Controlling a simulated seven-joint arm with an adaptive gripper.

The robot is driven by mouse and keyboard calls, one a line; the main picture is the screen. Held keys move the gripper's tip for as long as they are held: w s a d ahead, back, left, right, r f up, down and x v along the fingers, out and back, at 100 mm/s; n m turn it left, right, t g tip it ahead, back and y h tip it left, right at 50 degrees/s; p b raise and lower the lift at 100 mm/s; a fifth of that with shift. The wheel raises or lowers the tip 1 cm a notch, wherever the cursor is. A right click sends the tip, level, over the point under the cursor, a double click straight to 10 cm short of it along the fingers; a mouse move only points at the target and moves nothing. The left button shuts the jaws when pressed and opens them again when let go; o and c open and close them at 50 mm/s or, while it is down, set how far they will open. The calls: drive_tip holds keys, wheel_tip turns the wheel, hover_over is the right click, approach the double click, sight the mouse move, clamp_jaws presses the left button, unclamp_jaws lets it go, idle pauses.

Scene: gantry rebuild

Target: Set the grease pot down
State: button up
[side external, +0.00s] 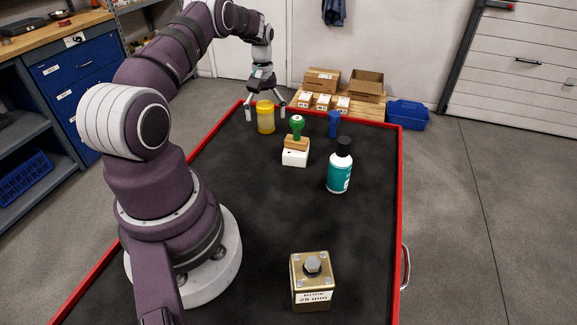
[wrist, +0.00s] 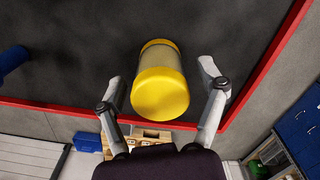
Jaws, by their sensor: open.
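The grease pot, taken to be the yellow-capped cylinder (side external: 265,118), is at the far end of the dark-topped table, seemingly upright on its surface. In the wrist view the pot (wrist: 160,88) shows yellow ends and a paler middle band. My gripper (side external: 265,109) is open around the pot, one finger on each side. In the wrist view my gripper (wrist: 161,80) shows gaps between both fingers and the pot, so it is not gripped.
A green-handled stamp on a white box (side external: 295,158), a blue object (side external: 334,124) and a teal bottle (side external: 339,175) stand right of the pot. A bolted brass block (side external: 311,284) is near the front. The red table rim (side external: 400,200) borders the dark top; its middle is clear.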

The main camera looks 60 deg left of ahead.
sight(265, 104)
wheel_tip(265, 104, up, 12)
drive_tip(key=shift+f, duration=0.1)
drive_tip(key=w+d+r+m+t+y, duration=0.1)
drive_tip(key=w+d+r+m+t, duration=0.1)
drive_tip(key=d+r+m, duration=0.5)
drive_tip(key=s+d+m+t, duration=0.1)
drive_tip(key=s+d+m, duration=0.2)
drive_tip(key=d, duration=0.6)
drive_tip(key=s+d+m+t+h, duration=0.1)
drive_tip(key=s+d+m+t, duration=0.1)
drive_tip(key=s+d+m, duration=0.2)
drive_tip(key=s+d, duration=0.3)
drive_tip(key=d, duration=0.2)
drive_tip(key=shift+s+d+f+t, duration=0.15)
drive_tip(key=shift+s+d+t, duration=0.15)
drive_tip(key=shift+d, duration=0.1)
